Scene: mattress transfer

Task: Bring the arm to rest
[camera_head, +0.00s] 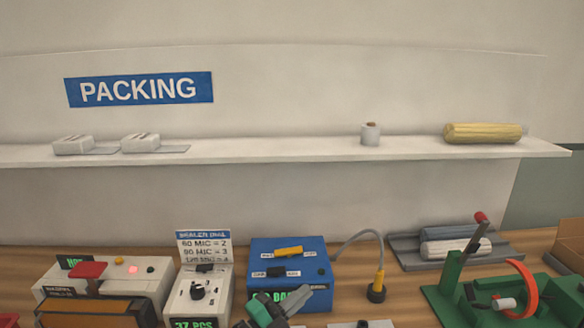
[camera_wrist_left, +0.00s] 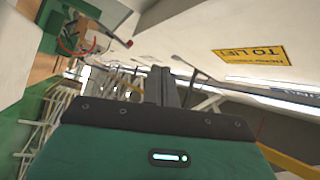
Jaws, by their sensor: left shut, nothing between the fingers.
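My left gripper (camera_head: 268,311) shows at the bottom edge of the head view, in front of the blue box (camera_head: 301,258). Only its upper part is in the picture; the rest of the arm is cut off. In the left wrist view its dark fingers (camera_wrist_left: 163,86) stand together above the green gripper body, shut with nothing between them. My right gripper is in neither view.
The wooden bench (camera_head: 345,289) carries a sealer (camera_head: 150,278), a white dial box (camera_head: 198,290), a probe (camera_head: 378,285) on a cable and a green fixture (camera_head: 449,290) with a red-knobbed lever. A grey tray (camera_head: 408,250) holds rolls. A shelf (camera_head: 290,153) runs behind.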

